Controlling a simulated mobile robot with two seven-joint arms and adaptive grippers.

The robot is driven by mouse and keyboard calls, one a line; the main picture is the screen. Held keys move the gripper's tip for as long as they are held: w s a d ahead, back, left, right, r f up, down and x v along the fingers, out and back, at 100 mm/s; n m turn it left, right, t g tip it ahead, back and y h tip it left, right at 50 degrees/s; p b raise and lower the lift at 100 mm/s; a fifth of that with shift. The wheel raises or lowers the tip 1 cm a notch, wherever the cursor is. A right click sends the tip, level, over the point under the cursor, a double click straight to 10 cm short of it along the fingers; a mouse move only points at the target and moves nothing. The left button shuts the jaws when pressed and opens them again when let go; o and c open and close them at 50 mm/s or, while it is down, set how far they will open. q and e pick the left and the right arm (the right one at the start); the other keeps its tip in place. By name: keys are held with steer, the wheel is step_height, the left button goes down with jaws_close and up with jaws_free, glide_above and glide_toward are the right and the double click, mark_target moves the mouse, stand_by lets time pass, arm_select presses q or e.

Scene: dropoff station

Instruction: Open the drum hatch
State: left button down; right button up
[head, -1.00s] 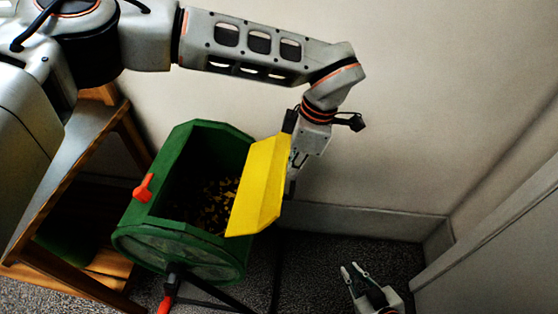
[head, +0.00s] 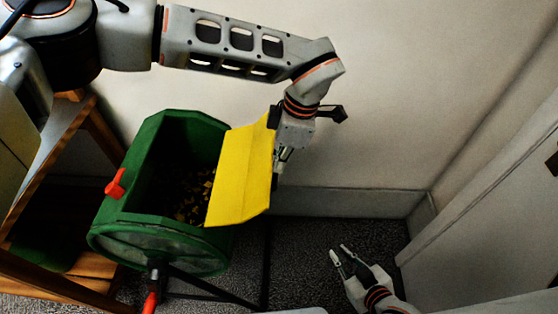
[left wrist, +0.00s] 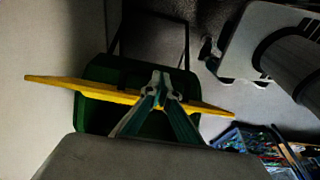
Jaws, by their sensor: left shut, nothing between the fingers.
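An orange-red latch (head: 116,184) sits on the drum's left edge. My left gripper (head: 279,172) is shut and empty on the outer side of the hatch, partly hidden by it. In the left wrist view, its closed fingertips (left wrist: 160,78) are at the hatch's edge (left wrist: 90,88); contact is unclear. My right gripper (head: 339,251) is open and empty at the lower right.
A wooden shelf unit (head: 50,275) stands close to the drum's left. A pale wall (head: 400,100) is behind, and a white panel (head: 490,215) is at the right. Blue crates (left wrist: 245,140) show in the left wrist view. Carpet (head: 300,235) is clear between drum and right gripper.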

arm_select(q)
steer(key=v, duration=0.7)
steer(key=shift+r, duration=0.3)
steer(key=shift+s, duration=0.1)
